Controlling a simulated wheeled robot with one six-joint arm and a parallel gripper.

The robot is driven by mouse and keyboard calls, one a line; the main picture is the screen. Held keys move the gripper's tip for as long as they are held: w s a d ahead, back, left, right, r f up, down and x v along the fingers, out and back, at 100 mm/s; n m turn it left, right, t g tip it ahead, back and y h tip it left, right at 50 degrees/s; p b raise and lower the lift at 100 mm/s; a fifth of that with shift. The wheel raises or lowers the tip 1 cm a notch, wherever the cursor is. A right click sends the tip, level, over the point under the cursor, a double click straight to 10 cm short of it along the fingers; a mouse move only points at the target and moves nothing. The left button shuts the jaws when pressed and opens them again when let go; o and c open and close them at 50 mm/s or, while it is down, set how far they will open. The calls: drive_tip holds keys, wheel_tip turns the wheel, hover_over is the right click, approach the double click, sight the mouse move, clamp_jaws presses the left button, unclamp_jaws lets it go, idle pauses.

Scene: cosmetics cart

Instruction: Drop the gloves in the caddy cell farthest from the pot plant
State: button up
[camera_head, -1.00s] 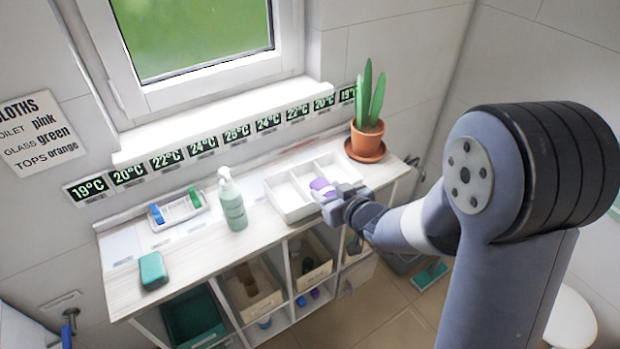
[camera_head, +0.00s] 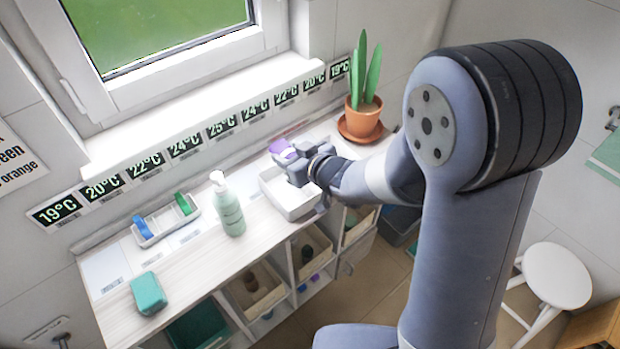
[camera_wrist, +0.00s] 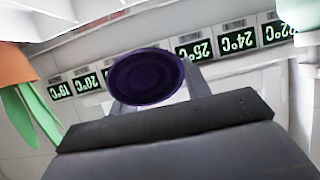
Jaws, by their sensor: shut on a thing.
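The purple gloves (camera_head: 283,150) are a rolled bundle gripped in my gripper (camera_head: 292,160). In the wrist view the gloves (camera_wrist: 147,77) look like a dark purple round end between the jaws. My gripper is shut on them and holds them above the back part of the white caddy (camera_head: 302,211). The caddy stands on the cart top, and its left cell looks empty. My gripper and arm hide its other cells. The pot plant (camera_head: 364,115), a cactus-like plant in a terracotta pot, stands at the back right, apart from the caddy.
A green pump bottle (camera_head: 229,208) stands left of the caddy. A small tray (camera_head: 165,220) with blue and green items is further left. A teal sponge (camera_head: 148,293) lies at the front left. Temperature cards (camera_head: 185,147) line the wall.

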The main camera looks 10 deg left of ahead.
drive_tip(key=shift+f+b, duration=1.25)
drive_tip(key=shift+f, duration=0.7)
drive_tip(key=o, duration=1.1)
drive_tip(key=v, duration=1)
drive_tip(key=shift+s+d+r, duration=0.2)
drive_tip(key=shift+s+d, duration=0.05)
drive_tip(key=shift+d, duration=0.05)
drive_tip(key=shift+a, duration=0.1)
